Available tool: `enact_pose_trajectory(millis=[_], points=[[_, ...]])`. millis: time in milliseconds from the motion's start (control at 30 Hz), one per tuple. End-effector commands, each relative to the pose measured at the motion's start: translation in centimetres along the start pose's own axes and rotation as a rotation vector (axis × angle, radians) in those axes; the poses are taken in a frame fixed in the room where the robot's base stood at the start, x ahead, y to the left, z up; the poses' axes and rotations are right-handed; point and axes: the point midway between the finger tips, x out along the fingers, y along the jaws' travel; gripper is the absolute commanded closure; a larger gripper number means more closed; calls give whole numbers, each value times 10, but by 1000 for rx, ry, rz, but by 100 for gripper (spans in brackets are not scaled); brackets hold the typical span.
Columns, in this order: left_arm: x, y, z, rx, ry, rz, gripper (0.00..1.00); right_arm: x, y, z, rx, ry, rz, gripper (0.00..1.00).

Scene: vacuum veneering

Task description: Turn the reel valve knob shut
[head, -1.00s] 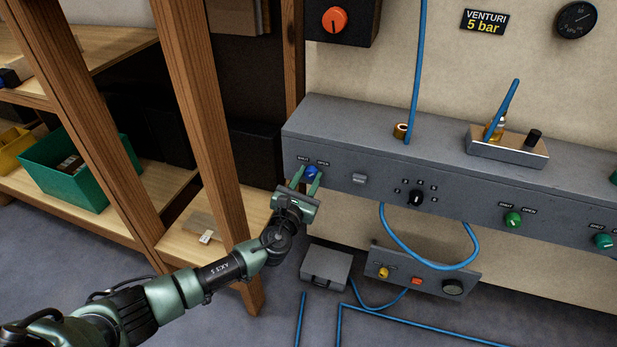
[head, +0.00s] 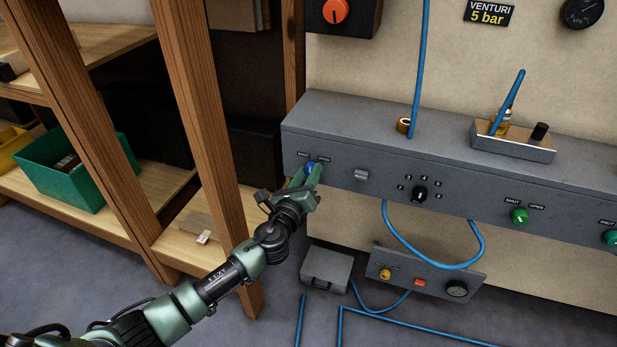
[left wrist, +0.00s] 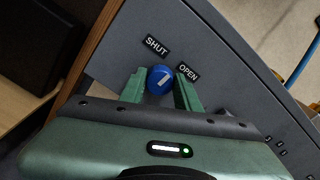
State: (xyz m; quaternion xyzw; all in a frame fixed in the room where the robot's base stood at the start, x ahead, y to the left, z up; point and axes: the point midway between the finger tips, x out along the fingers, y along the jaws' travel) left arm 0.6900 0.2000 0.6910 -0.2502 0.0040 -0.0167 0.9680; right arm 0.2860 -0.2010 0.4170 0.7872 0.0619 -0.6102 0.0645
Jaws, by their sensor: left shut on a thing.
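The blue valve knob (head: 310,168) sits at the left end of the grey panel's front face, under SHUT and OPEN labels. In the left wrist view the blue knob (left wrist: 159,80) shows a white pointer line slanting up to the right, towards the OPEN label (left wrist: 188,71) rather than the SHUT label (left wrist: 156,46). My left gripper (head: 306,177) is shut on the knob, with one green finger on each side of it; the fingers also show in the left wrist view (left wrist: 160,90). My right gripper is not in view.
The grey panel (head: 450,208) carries a black selector (head: 419,194) and green knobs (head: 519,216) further right. A small grey box (head: 326,269) and blue hoses lie below.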

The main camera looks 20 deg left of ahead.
Motion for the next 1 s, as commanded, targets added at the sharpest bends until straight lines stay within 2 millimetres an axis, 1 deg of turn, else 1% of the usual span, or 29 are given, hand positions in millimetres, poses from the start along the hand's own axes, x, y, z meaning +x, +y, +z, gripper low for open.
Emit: enact_pose_trajectory(millis=[200,500,800,1000], points=[[0,1,-1,-209,-1,0,100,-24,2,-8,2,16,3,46],[0,1,0,-491,-2,1,100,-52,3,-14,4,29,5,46],[1,0,1,-722,-2,-1,100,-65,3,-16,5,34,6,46],[1,0,1,-819,-3,-1,100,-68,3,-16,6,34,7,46]])
